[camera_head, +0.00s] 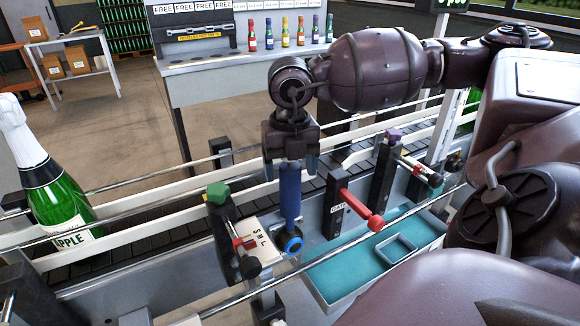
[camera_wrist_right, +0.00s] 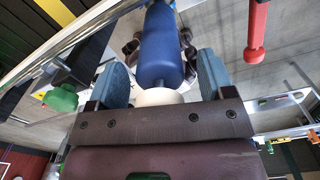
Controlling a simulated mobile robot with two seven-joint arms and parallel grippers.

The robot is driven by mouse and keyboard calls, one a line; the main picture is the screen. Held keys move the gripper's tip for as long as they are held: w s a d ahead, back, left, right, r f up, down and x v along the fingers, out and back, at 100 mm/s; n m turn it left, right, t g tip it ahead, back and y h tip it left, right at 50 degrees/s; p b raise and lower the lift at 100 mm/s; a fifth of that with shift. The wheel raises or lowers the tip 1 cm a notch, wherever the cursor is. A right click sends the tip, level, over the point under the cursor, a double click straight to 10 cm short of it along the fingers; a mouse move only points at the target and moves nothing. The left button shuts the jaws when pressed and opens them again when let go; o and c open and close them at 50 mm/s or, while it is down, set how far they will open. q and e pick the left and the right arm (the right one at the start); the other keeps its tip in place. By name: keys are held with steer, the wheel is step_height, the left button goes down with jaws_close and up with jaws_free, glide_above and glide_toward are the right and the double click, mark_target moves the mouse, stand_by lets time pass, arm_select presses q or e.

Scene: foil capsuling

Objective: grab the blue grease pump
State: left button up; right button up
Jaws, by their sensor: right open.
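The blue grease pump (camera_head: 290,195) is a blue cylinder that stands roughly upright in front of the conveyor, with a blue ring at its lower end. My right gripper (camera_head: 290,165) points down over its top, with one finger on each side. In the right wrist view the pump (camera_wrist_right: 160,45) lies between the two open fingers (camera_wrist_right: 162,82), with visible gaps beside it. A pale part shows at its near end. My left gripper is out of view.
A red-handled lever (camera_head: 350,200) stands close to the right of the pump, and a green-knobbed bracket (camera_head: 222,215) to its left. A teal tray (camera_head: 345,272) lies below right. A green bottle (camera_head: 58,195) stands on the conveyor at left. Metal rails run along the conveyor.

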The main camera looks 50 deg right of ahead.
jaws_close()
stand_by(0.3)
